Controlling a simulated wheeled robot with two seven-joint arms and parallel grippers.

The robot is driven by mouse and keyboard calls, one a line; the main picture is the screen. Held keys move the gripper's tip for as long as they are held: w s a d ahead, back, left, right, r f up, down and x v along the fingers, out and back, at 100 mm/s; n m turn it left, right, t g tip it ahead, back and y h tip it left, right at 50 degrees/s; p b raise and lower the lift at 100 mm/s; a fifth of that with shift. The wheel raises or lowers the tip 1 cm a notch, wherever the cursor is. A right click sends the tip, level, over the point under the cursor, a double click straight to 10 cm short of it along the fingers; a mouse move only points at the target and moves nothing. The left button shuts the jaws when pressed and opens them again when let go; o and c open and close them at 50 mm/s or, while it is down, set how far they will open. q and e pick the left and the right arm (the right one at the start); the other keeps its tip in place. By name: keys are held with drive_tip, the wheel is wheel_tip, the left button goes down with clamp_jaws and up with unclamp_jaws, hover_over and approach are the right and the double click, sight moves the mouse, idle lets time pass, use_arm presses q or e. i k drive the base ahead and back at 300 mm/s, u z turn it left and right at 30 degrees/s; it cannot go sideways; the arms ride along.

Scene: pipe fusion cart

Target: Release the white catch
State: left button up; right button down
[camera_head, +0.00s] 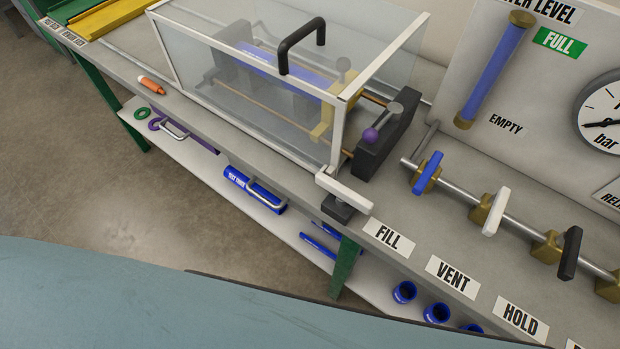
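The white catch (344,193) is a white bar at the near right corner of the clear box, at the front edge of the bench. It sits on a dark block (339,209) and lies slanted, its right end toward the FILL label. The clear box (240,105) has white edges and a black handle (301,45) on top, and it looks closed over the machine inside. Neither of my grippers is in view.
A lower shelf (200,165) holds blue parts. The floor at left is clear.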

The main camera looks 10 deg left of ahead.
sight(344, 196)
drive_tip(key=u, duration=1.15)
drive_tip(key=k, duration=0.6)
drive_tip(key=z, duration=0.75)
